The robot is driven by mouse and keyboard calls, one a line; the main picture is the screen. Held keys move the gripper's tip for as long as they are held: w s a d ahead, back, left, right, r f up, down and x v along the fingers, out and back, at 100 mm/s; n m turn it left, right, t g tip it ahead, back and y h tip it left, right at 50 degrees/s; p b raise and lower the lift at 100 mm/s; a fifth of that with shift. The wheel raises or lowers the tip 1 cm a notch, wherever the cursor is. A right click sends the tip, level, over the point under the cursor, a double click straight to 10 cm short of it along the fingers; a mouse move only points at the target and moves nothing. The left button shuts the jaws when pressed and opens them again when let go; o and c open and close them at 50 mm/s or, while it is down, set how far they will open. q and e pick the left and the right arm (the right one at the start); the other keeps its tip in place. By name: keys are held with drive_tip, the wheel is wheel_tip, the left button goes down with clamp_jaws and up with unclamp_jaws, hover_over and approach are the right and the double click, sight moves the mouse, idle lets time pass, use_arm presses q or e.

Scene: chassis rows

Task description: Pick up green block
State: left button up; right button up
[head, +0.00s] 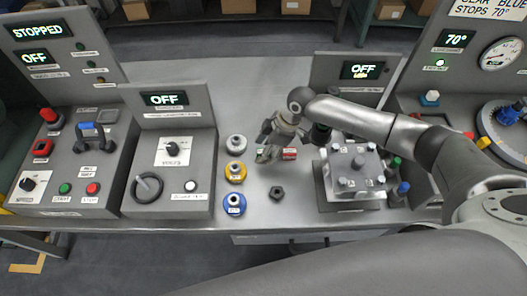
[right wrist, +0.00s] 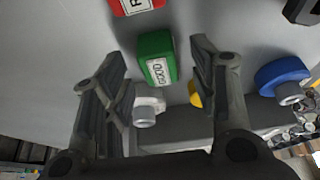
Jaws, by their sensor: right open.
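The green block (right wrist: 158,58) with a white label lies on the grey table, between the open fingers and just beyond their tips in the right wrist view. In the head view it is mostly hidden by my right gripper (head: 267,152), which reaches down over the table middle. My right gripper (right wrist: 160,54) is open, one finger to each side of the block, with nothing held. The red block (head: 289,154) lies just right of the gripper; it also shows at the top of the right wrist view (right wrist: 137,5). My left gripper is not in view.
White (head: 236,143), yellow (head: 235,172) and blue (head: 234,203) round pieces stand in a column left of the gripper. A dark hex nut (head: 277,193) lies in front. A metal fixture with pegs (head: 350,185) stands to the right, a control panel (head: 168,155) to the left.

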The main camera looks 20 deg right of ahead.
drive_tip(key=shift+f, duration=0.2)
drive_tip(key=c, duration=1.1)
drive_tip(key=shift+o, duration=0.2)
drive_tip(key=shift+r, duration=0.1)
